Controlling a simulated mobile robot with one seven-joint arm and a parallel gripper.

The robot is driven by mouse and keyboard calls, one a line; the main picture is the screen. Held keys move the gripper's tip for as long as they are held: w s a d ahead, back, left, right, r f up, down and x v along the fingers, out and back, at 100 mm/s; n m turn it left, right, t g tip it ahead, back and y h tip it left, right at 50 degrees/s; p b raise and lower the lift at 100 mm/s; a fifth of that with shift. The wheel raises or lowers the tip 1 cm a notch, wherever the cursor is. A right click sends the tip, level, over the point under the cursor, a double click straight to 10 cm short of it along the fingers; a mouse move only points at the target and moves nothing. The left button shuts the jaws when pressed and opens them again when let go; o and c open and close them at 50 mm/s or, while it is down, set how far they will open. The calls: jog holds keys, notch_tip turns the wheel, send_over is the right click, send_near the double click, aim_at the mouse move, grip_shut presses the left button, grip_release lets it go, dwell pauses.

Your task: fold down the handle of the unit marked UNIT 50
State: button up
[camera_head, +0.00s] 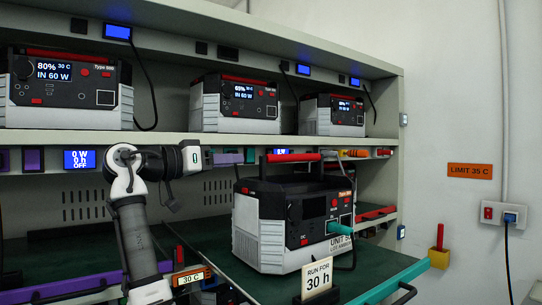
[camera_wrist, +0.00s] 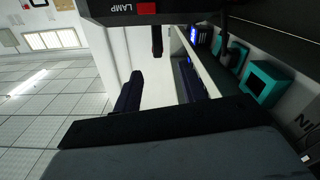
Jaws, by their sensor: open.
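The unit on the pulled-out green tray (camera_head: 376,262) is grey and black, with a label reading UNIT 50 (camera_head: 340,240) at its front right corner, partly covered. Its red handle (camera_head: 292,157) stands raised above its top. A teal plug (camera_head: 338,228) sits in its front. My arm reaches in from the left at about handle height. Its end is left of the handle and apart from it, and hard to make out there. In the wrist view my gripper (camera_wrist: 158,88) is open, with two dark fingers apart and nothing seen held between them.
Several units stand on the shelf above, one at left showing 80% (camera_head: 66,100). A RUN FOR 30 h card (camera_head: 317,278) stands by the tray's front edge. A purple-edged tray (camera_head: 70,288) is at lower left.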

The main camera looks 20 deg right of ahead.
aim_at(277, 159)
jog(key=p+x, duration=0.1)
jog(key=x, duration=0.3)
jog(key=p+x, duration=0.2)
jog(key=x, duration=0.2)
jog(key=p+x, duration=0.2)
jog(key=x, duration=0.2)
jog(key=shift+s+d+r, duration=0.15)
jog(key=shift+s+d, duration=0.05)
jog(key=shift+d, duration=0.25)
jog(key=shift+w+d, duration=0.2)
jog(key=shift+d, duration=0.25)
grip_shut()
